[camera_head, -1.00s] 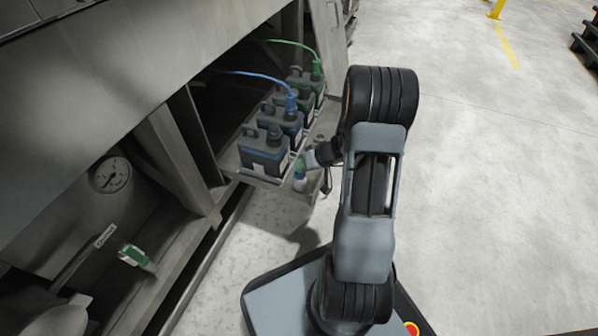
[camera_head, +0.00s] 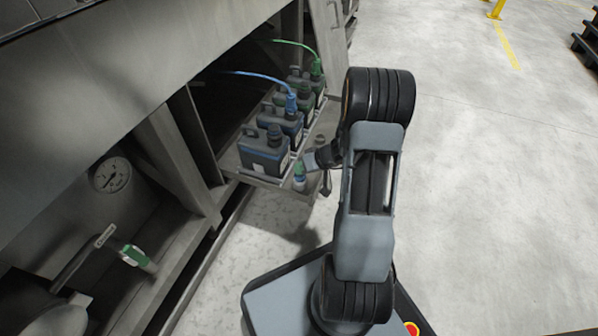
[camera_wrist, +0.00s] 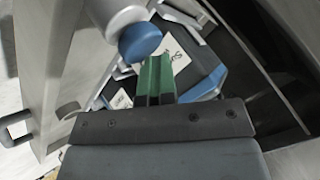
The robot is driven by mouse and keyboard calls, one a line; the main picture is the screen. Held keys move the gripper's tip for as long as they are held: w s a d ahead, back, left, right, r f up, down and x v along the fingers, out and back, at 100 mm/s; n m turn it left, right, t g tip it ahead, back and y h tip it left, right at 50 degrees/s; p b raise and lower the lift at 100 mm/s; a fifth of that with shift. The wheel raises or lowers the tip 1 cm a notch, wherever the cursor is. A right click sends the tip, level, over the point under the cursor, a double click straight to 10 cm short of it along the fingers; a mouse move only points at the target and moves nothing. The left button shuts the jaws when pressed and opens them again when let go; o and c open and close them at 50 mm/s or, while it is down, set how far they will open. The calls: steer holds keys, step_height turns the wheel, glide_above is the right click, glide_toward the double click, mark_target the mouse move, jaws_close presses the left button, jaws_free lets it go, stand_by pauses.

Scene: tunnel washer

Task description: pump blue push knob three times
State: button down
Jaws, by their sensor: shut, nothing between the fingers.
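The blue push knob (camera_wrist: 140,42) is a round blue cap on a pale cylindrical body, near the top of the wrist view. My gripper (camera_wrist: 155,78) has green fingers that are shut together with nothing between them. The fingertips appear just beside and below the knob in that picture; I cannot tell whether they touch it. In the head view my gripper (camera_head: 299,168) is small, at the front right corner of the canister shelf. A small pale blue and white piece shows just under its green tips, too small to make out.
Several dark canisters (camera_head: 264,150) stand in a row on the pull-out shelf, with blue (camera_head: 250,76) and green (camera_head: 296,43) hoses. A gauge (camera_head: 112,175) and a green-gripped lever (camera_head: 137,257) are at lower left.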

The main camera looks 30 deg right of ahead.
steer(key=shift+r, duration=0.1)
stand_by(0.3)
steer(key=shift+r+p, duration=0.45)
steer(key=shift+r, duration=1.1)
steer(key=shift+b, duration=0.55)
steer(key=shift+f, duration=1.7)
stand_by(0.5)
stand_by(0.5)
steer(key=shift+r+p, duration=0.55)
steer(key=shift+r, duration=1.15)
steer(key=shift+r, duration=0.15)
steer(key=shift+r+p, duration=1.2)
steer(key=shift+r, duration=1.15)
